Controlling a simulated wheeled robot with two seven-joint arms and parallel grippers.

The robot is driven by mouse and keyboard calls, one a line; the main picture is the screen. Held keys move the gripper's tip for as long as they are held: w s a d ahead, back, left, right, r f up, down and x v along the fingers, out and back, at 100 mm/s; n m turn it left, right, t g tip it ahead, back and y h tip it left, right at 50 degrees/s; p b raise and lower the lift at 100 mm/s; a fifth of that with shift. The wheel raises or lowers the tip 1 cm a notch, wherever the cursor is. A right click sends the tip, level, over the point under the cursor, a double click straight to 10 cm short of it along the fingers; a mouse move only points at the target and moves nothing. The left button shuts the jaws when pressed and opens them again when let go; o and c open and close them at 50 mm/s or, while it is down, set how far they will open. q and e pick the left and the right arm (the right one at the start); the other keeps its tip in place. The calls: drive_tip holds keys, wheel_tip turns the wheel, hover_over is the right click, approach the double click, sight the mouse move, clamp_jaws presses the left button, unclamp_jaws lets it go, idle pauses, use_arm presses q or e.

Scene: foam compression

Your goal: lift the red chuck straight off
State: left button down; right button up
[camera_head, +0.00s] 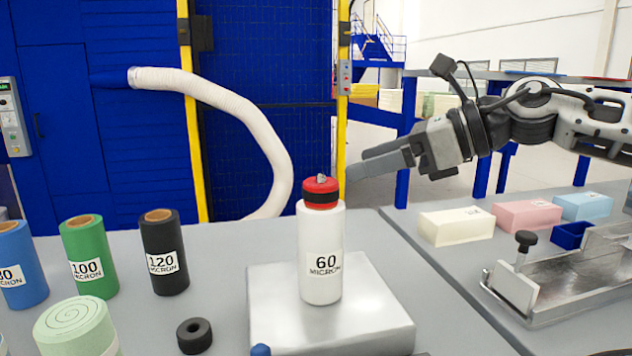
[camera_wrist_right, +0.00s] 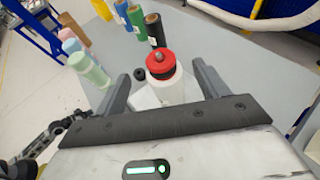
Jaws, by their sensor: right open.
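The roll stands on a silver block (camera_head: 375,318). My right gripper (camera_head: 352,171) comes in from the right, level with the chuck top, its fingertips just right of it. In the right wrist view the red chuck (camera_wrist_right: 161,63) shows beyond and between the two spread fingers (camera_wrist_right: 162,88), with clear gaps on both sides.
Blue (camera_head: 20,265), green (camera_head: 88,255) and black (camera_head: 163,250) rolls stand at left, with a pale green foam roll (camera_head: 75,328) and a black ring (camera_head: 194,335) in front. Foam blocks (camera_head: 527,216) and a metal fixture (camera_head: 560,280) lie at right. A white hose (camera_head: 255,125) hangs behind.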

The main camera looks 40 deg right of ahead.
sight(326, 181)
drive_tip(key=p+x, duration=0.1)
drive_tip(key=x, duration=0.4)
drive_tip(key=shift+w+a+f, duration=0.1)
drive_tip(key=shift+w+f, duration=0.05)
drive_tip(key=shift+w, duration=0.05)
drive_tip(key=shift+f+p+x, duration=0.2)
drive_tip(key=shift+p+x, duration=0.45)
drive_tip(key=shift+x, duration=0.6)
drive_tip(key=shift+f+p+x, duration=0.2)
drive_tip(key=shift+p+x, duration=0.45)
drive_tip(key=shift+x, duration=0.65)
drive_tip(key=shift+s, duration=0.2)
drive_tip(key=c, duration=1.1)
